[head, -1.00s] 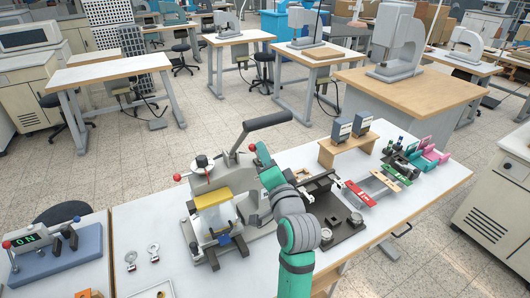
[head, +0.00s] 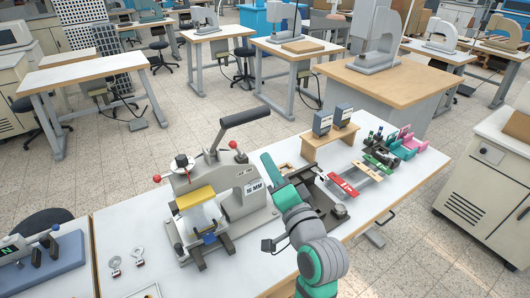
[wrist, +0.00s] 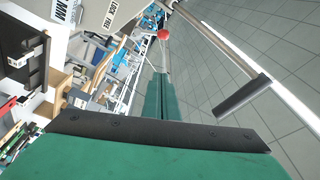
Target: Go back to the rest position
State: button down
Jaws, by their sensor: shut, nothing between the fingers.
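My gripper (wrist: 160,76) shows in the wrist view as two green fingers closed together, with nothing between them. In the head view my green and grey arm reaches over the bench on the right side of the stamping press, and the fingertips are hard to make out there. The grey press (head: 236,187) stands on the bench (head: 130,220) with its dark lever handle (head: 245,117) raised and a yellow block (head: 195,198) at its front. The press's red knob (wrist: 163,35) and dark handle (wrist: 243,97) show ahead of my gripper in the wrist view, apart from it.
A wooden stand (head: 330,141) carries two dark boxes right of the press. A red-ended frame (head: 343,185) and pink and teal holders (head: 403,145) lie further right. Two small metal pieces (head: 115,263) lie left of the press. Floor is open behind the bench.

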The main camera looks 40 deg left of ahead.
jog(key=shift+v, duration=0.85)
jog(key=s+d+f+m+t+h, duration=0.25)
jog(key=d+f+h, duration=0.25)
jog(key=d+f, duration=0.55)
jog(key=s+d+f+m+t+h, duration=0.2)
jog(key=d+f+t+h, duration=0.25)
jog(key=d+f, duration=0.65)
jog(key=s+d+f+n+h, duration=0.2)
jog(key=s+f, duration=0.1)
jog(key=s, duration=0.5)
jog(key=s+d+f+n+g+h, duration=0.1)
jog(key=s+d+f+n+h, duration=0.1)
jog(key=s, duration=0.6)
jog(key=s+d+f+n+h, duration=0.2)
jog(key=s+d+f, duration=0.2)
jog(key=s, duration=0.4)
jog(key=shift+s+d+h, duration=0.25)
jog(key=shift+s+h, duration=0.05)
jog(key=shift+h, duration=0.05)
